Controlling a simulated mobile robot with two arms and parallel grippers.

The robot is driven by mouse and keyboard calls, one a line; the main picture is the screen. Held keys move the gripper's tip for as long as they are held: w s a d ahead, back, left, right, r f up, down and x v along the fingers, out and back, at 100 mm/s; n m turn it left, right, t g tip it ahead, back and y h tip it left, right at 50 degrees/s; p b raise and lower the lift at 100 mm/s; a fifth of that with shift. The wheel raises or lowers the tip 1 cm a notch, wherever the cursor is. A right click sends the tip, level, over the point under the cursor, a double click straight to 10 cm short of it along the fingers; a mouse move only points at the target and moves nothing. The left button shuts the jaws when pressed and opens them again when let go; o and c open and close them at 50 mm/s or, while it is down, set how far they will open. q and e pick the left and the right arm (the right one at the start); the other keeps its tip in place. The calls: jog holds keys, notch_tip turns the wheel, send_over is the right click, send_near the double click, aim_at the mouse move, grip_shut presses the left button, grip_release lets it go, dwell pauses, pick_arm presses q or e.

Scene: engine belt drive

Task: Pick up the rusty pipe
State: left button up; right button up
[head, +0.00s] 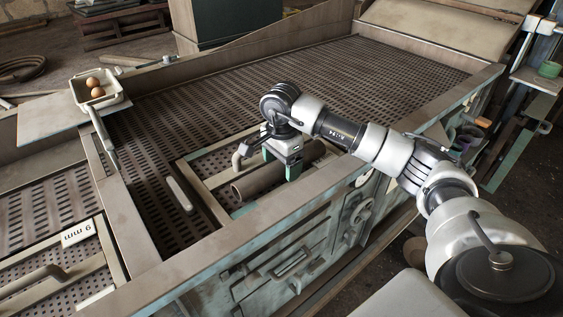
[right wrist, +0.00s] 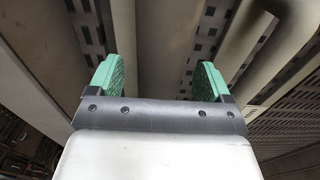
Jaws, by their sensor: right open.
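The rusty pipe (head: 258,182) is a brown hollow tube lying on the perforated bed of the machine, near its front edge. Its open end faces the lower left. My right gripper (head: 281,165) is over the pipe's middle, pointing down, its green fingers open on either side of it. The near finger hides part of the pipe. In the right wrist view, the two green fingers (right wrist: 160,80) stand wide apart, with the brown pipe (right wrist: 163,45) running between them. I cannot tell whether either finger touches it. My left gripper is not in view.
A framed screen with a curved handle lies around the pipe. The machine's raised front rim (head: 225,243) runs close by. A white pan (head: 97,92) with brown eggs sits at the left. A "9 mm" label (head: 78,232) marks another framed screen. The bed behind is clear.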

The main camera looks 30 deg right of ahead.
jog(key=shift+f, duration=0.75)
jog(key=c, duration=1.3)
jog(key=shift+w+r, duration=0.1)
grip_shut()
